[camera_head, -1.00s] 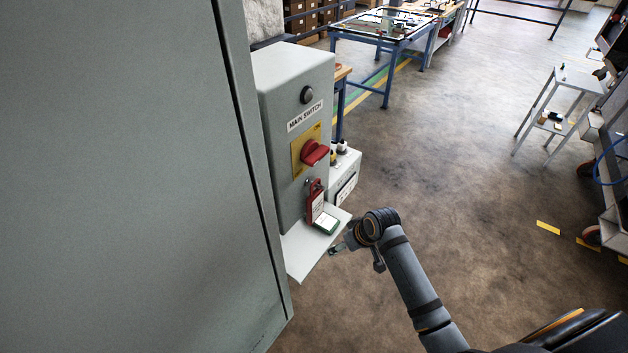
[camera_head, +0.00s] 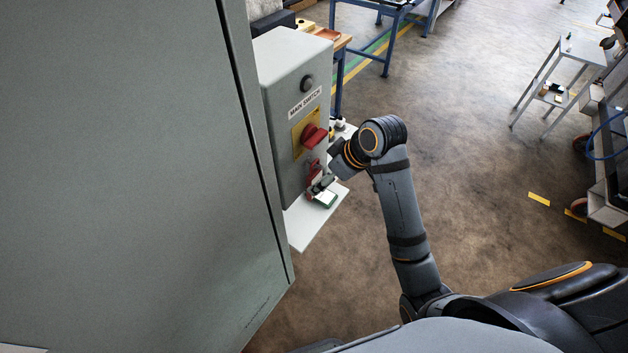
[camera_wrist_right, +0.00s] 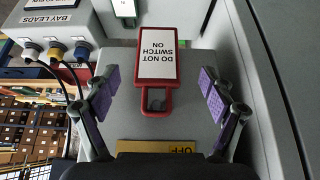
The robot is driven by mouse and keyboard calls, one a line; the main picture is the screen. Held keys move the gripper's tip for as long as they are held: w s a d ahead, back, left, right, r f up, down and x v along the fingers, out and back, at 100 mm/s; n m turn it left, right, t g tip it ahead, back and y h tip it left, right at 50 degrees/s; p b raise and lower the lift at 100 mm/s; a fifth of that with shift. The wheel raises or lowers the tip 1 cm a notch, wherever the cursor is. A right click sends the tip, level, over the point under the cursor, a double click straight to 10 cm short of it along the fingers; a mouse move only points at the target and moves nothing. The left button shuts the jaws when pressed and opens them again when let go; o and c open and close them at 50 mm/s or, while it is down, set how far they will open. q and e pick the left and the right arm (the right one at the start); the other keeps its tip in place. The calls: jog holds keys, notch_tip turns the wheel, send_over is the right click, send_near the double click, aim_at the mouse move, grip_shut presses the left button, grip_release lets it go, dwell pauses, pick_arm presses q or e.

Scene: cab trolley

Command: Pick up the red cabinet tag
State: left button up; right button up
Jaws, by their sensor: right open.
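The red cabinet tag (camera_wrist_right: 158,60) has a white label reading DO NOT SWITCH ON, upside down in the right wrist view. Its red loop points down the picture toward the yellow OFF plate. In the head view the tag (camera_head: 314,168) hangs on the grey switch box below the red rotary switch, partly hidden by my gripper. My right gripper (camera_wrist_right: 160,92) is open, with one purple-padded finger on each side of the tag and gaps on both sides. It also shows at the tag in the head view (camera_head: 322,185). My left gripper is not in view.
The grey switch box (camera_head: 288,75) carries the red rotary switch (camera_head: 313,136). A white shelf (camera_head: 308,227) below holds a small green-and-white item (camera_head: 326,200). A large grey cabinet panel (camera_head: 120,170) fills the left.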

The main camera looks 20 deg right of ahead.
aim_at(317, 180)
jog(key=p+x, duration=0.1)
jog(key=x, duration=0.1)
jog(key=p+x, duration=0.1)
jog(key=x, duration=0.1)
jog(key=shift+w+a+f, duration=0.1)
jog(key=shift+w+f, duration=0.05)
jog(key=shift+w, duration=0.2)
jog(key=shift+w+a+f, duration=0.1)
jog(key=shift+f, duration=0.15)
jog(key=c, duration=1.2)
jog(key=shift+c, duration=0.2)
jog(key=shift+r, duration=0.15)
